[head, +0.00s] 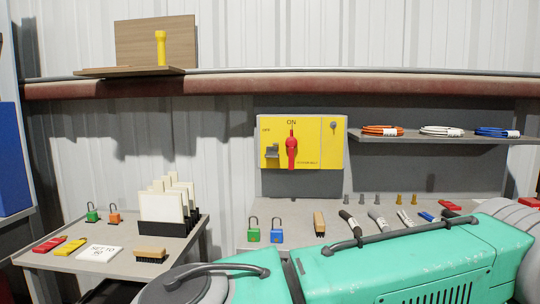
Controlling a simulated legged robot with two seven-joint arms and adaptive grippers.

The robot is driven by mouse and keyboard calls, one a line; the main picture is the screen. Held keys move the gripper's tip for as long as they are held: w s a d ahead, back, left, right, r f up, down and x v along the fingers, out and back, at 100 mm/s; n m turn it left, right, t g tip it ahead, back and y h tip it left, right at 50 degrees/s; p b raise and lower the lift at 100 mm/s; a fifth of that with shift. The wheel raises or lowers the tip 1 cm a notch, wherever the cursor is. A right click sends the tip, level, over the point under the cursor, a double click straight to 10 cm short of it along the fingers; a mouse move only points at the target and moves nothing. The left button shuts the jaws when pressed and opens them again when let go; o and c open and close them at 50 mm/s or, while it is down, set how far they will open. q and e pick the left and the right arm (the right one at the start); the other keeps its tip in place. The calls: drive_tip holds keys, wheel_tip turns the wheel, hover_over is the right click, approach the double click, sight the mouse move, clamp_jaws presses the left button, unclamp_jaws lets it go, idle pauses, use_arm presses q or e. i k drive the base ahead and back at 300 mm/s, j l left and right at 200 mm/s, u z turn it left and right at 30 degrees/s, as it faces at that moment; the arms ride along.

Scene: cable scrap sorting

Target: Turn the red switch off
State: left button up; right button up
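The red switch (292,150) is on the front of a yellow panel box (332,150) mounted on the wall at the picture's centre. Its handle stands upright, in line with the "ON" label above it. A smaller label that seems to read "OFF" is at the panel's upper left. A dark grey latch-like part (272,151) sits left of the handle, and a small round lock-like fitting is at the upper right. Neither of my grippers is in view, and nothing touches the switch.
A teal casing (400,262) with dark handles fills the lower foreground; I cannot tell whether it is mine. Behind it, a grey bench holds padlocks (276,233), a brush and markers. A side table (40,262) stands left. A cable shelf (430,139) juts out right of the panel.

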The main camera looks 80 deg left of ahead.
sight(291, 142)
drive_tip(key=u, duration=2.45)
